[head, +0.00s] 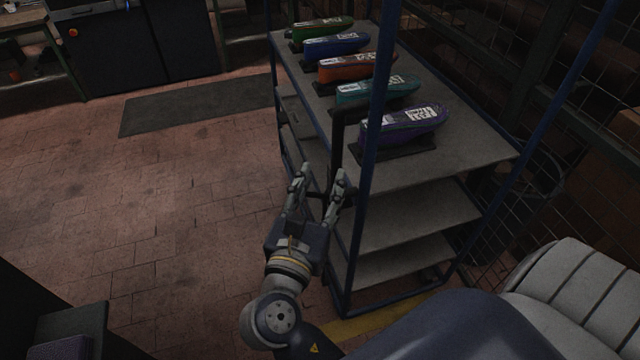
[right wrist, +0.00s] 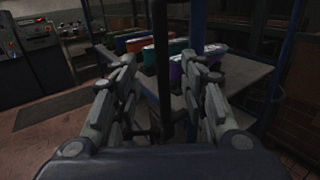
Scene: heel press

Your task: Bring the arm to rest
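My right gripper (head: 320,184) is open and empty in the head view, with its two fingers apart. It is in front of the left near corner of the shelf rack (head: 455,158), below the top shelf's level in the picture. The fingers also show in the right wrist view (right wrist: 165,95), spread with nothing held between them. A dark post stands beyond the fingertips; I cannot tell whether they touch it. My left gripper is not in view.
On the top shelf, a purple shoe-shaped piece (head: 405,126), a teal one (head: 375,90), an orange one (head: 355,67), a blue one (head: 336,44) and a green one (head: 322,28) stand in a row. Blue posts frame the rack. The brick floor (head: 190,190) at left is clear.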

